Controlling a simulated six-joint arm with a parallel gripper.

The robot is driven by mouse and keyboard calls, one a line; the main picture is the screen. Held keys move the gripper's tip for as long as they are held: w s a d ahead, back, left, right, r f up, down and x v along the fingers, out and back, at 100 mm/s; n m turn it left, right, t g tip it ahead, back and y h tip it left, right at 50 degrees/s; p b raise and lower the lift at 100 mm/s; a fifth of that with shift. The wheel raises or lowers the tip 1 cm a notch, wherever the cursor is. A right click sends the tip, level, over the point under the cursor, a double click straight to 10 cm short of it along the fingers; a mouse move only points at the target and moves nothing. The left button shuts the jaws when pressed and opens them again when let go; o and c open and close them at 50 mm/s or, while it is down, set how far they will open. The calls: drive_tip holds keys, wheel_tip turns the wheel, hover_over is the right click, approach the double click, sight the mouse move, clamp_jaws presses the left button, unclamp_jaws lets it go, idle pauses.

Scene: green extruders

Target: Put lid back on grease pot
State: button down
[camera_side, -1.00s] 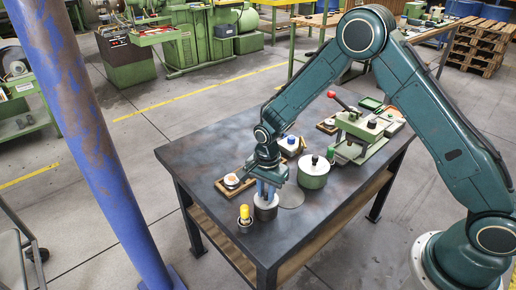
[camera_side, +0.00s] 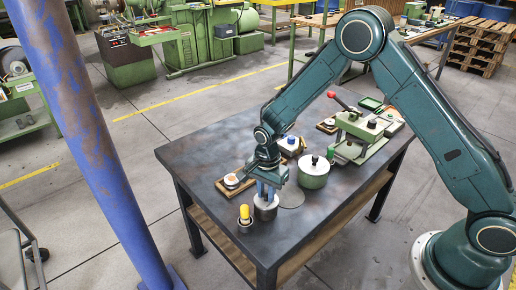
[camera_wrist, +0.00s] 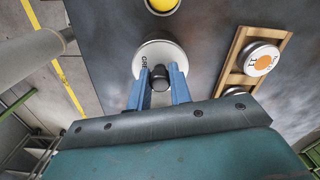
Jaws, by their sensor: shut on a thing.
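The grease pot (camera_side: 266,210) is a grey metal cylinder near the front of the dark table. A pale round lid (camera_wrist: 152,52) with "GRE" lettering and a black knob (camera_wrist: 160,78) shows in the wrist view. My gripper (camera_wrist: 160,74) has its blue fingers on both sides of this knob and is shut on it. In the side view my gripper (camera_side: 266,190) points down at the top of the pot. The lid is at the pot's mouth; I cannot tell whether it is fully seated. The fingers hide part of it.
A small cup with a yellow-topped item (camera_side: 244,214) stands close left of the pot. A green lidded pot (camera_side: 313,174) stands to the right. A wooden tray (camera_side: 220,186) with round tins lies behind. A green fixture with a red-knobbed lever (camera_side: 355,130) stands farther back.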

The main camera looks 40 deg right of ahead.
drive_tip(key=c, duration=0.7)
unclamp_jaws()
drive_tip(key=shift+r, duration=0.2)
drive_tip(key=shift+r, duration=3.3)
drive_tip(key=shift+c, duration=0.2)
clamp_jaws()
drive_tip(key=shift+f, duration=2.1)
